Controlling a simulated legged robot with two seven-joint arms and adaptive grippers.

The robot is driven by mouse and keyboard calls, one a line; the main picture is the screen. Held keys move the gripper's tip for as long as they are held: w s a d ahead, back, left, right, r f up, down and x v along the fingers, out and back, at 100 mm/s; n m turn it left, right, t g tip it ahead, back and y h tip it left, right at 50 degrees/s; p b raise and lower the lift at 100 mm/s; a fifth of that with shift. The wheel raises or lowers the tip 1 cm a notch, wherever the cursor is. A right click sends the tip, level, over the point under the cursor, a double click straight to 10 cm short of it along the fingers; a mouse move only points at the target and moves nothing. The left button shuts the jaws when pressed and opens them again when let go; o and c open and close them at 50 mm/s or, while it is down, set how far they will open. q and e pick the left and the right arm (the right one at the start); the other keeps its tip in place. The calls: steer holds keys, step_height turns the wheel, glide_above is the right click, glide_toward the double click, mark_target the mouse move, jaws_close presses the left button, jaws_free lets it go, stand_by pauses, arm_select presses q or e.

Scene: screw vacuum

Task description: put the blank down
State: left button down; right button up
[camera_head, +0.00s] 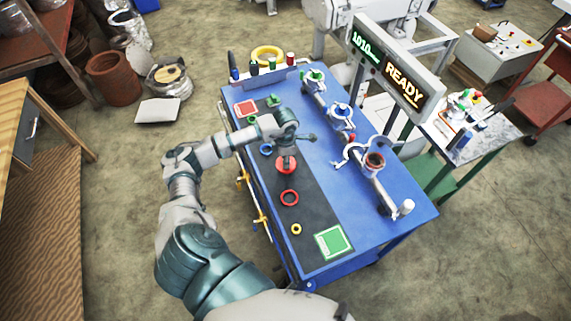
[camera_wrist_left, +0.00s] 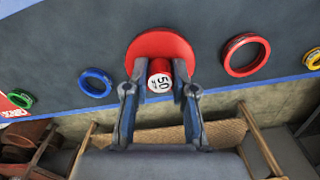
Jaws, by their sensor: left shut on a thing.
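The red blank (camera_head: 285,166) is a round disc with a white-topped stem marked 50 in the left wrist view (camera_wrist_left: 161,46). My left gripper (camera_wrist_left: 160,86) is shut on the stem, one finger on each side, with the disc beyond the fingertips. In the head view, my left gripper (camera_head: 286,150) is above the blank, over the dark mat (camera_head: 318,213) on the blue table. I cannot tell whether the disc touches the mat. My right gripper is not in view.
A red ring (camera_head: 289,197) and a yellow ring (camera_head: 296,229) lie nearer on the mat; a blue ring (camera_head: 266,149) lies farther. A green square (camera_head: 330,242) marks the near end, a red square (camera_head: 246,108) the far end. A pipe with clamps (camera_head: 367,181) runs along the right.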

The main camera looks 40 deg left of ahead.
arm_select(q)
steer(key=f, duration=0.3)
steer(key=shift+a+f, duration=0.3)
steer(key=shift+a, duration=0.1)
steer(key=shift+a+f, duration=0.15)
steer(key=shift+a, duration=0.15)
steer(key=c, duration=1.1)
jaws_free()
steer(key=shift+o, duration=0.7)
steer(key=shift+d, duration=0.15)
steer(key=shift+d+r, duration=0.2)
steer(key=shift+d, duration=0.15)
steer(key=shift+r, duration=0.2)
steer(key=r, duration=0.6)
steer(key=shift+a+r, duration=0.25)
steer(key=shift+a, duration=0.15)
step_height(320, 180, up, 4)
steer(key=shift+d+r, duration=0.3)
steer(key=shift+r, duration=0.25)
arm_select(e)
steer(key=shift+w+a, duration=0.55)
arm_select(q)
steer(key=shift+a+f, duration=0.1)
steer(key=shift+a, duration=0.15)
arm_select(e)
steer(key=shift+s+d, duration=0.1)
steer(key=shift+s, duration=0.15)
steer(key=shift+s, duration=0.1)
